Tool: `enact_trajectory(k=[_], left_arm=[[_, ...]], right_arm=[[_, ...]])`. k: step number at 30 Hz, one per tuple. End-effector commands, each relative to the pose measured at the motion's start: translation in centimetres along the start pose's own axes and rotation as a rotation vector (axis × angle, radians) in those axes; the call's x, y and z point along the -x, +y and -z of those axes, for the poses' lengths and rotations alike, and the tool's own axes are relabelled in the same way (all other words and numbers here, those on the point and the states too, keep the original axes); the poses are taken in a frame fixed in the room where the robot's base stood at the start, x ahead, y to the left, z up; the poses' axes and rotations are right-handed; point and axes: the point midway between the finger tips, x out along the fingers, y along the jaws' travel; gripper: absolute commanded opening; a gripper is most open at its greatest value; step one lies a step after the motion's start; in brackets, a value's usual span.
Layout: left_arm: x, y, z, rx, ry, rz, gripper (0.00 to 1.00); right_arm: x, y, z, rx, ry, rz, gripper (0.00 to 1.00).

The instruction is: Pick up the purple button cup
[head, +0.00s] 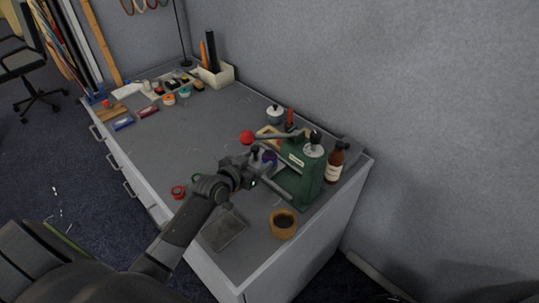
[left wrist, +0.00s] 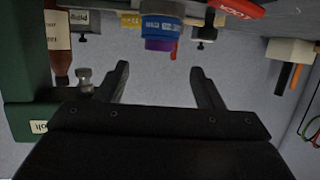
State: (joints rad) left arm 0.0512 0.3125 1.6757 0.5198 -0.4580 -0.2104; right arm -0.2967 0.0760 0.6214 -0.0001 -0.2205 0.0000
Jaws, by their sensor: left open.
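The purple button cup (head: 270,158) stands on the grey table beside the green press, partly hidden by my left gripper. In the left wrist view the purple cup (left wrist: 160,29) shows beyond the fingertips, between their lines, with a yellow part next to it. My left gripper (head: 260,167) is open and empty, close to the cup and apart from it in the left wrist view; its two fingers (left wrist: 162,78) are spread. My right gripper is in neither view.
The green press (head: 301,174) stands just right of the gripper, with a brown bottle (head: 334,165) behind. A wooden bowl (head: 284,224) and a dark tray (head: 224,230) lie nearer. A red round thing (head: 247,137) is beyond. The table's middle is clear.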

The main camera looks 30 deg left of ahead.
Motion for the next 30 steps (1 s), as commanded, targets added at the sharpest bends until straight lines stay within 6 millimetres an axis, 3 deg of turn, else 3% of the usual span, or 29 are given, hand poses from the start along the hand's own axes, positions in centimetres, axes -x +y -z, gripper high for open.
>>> enact_trajectory(k=[5,16,27,30], left_arm=[[-0.8,0.1,0.0,0.000,-0.001,0.000,0.61],[-4.8,0.2,-0.4,0.001,-0.001,0.000,0.61],[-5.4,0.2,-0.4,-0.001,-0.001,0.000,0.61],[-5.4,0.2,-0.4,-0.001,-0.001,0.000,0.48]], right_arm=[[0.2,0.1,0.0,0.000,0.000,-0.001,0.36],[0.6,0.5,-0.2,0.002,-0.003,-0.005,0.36],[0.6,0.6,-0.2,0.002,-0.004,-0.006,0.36],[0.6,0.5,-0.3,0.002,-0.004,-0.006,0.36]])
